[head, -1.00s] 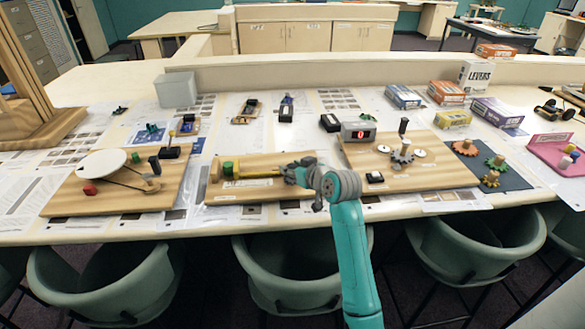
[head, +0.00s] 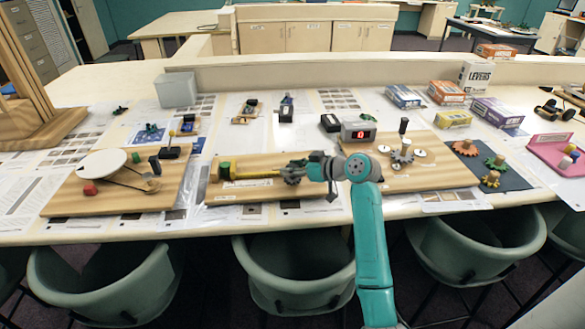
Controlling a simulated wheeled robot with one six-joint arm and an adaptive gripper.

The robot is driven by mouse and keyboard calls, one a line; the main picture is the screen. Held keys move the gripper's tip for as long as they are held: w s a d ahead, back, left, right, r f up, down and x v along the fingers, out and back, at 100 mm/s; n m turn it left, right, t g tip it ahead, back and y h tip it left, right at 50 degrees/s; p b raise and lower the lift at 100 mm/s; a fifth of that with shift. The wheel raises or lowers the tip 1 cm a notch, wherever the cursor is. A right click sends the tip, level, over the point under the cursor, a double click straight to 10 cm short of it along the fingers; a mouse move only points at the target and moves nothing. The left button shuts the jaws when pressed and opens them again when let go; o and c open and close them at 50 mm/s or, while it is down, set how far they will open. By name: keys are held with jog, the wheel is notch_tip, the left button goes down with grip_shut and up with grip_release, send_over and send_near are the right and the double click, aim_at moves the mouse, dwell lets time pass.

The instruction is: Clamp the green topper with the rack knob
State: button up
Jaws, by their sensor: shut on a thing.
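The green topper (head: 224,171) is a small green block at the left end of the yellow rack (head: 255,174), close to a wooden block (head: 213,172). Whether it touches that block is too small to tell. A dark grey gear (head: 292,172) stands at the rack's right end. My gripper (head: 311,166) is low over the right part of the wooden board (head: 240,192), just right of the gear. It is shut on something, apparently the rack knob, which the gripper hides.
A wooden board with a white disc (head: 103,163) stands to the left. To the right is a board with gears (head: 402,156) and a red counter display (head: 361,134), close to my gripper. Green chairs (head: 295,275) stand along the table's front edge.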

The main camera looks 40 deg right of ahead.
jog(key=o, duration=1.2)
jog(key=shift+c, duration=0.2)
jog(key=v, duration=1.2)
jog(key=shift+s, duration=0.15)
